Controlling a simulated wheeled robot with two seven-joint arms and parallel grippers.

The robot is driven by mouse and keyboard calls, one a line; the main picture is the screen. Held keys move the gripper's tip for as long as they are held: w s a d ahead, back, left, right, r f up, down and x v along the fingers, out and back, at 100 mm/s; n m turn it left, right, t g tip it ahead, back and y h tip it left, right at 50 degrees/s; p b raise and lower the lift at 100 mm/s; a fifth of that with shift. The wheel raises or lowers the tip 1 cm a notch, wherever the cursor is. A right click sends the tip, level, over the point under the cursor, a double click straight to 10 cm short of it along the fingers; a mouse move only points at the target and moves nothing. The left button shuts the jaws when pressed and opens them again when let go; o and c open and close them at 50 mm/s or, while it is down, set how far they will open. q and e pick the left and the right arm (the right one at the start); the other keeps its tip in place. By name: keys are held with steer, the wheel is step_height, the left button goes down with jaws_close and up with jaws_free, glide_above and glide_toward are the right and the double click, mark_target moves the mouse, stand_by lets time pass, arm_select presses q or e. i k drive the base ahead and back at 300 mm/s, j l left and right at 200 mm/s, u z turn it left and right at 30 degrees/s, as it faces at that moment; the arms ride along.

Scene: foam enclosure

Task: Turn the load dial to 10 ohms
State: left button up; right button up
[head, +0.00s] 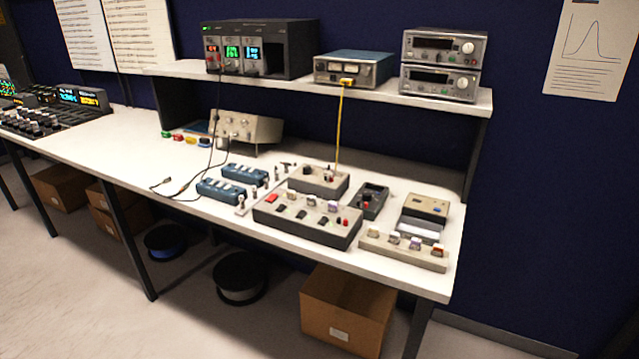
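Several bench boxes with knobs sit toward the right end of the white workbench (130,150). A low beige box with several knobs (404,250) is at the right front corner. Labels are too small to read, so I cannot tell which one carries the load dial or how it is set. Neither of my grippers shows in the head view.
A shelf (390,98) above the bench holds a rack unit with lit displays (260,48), a blue meter box (353,68) and two stacked instruments (441,64). Black leads (180,190) lie across the bench. A cardboard box (346,310) and cable spools (240,278) stand underneath.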

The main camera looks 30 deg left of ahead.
mark_target(306, 170)
steer(key=u, duration=1.3)
steer(key=i, duration=0.05)
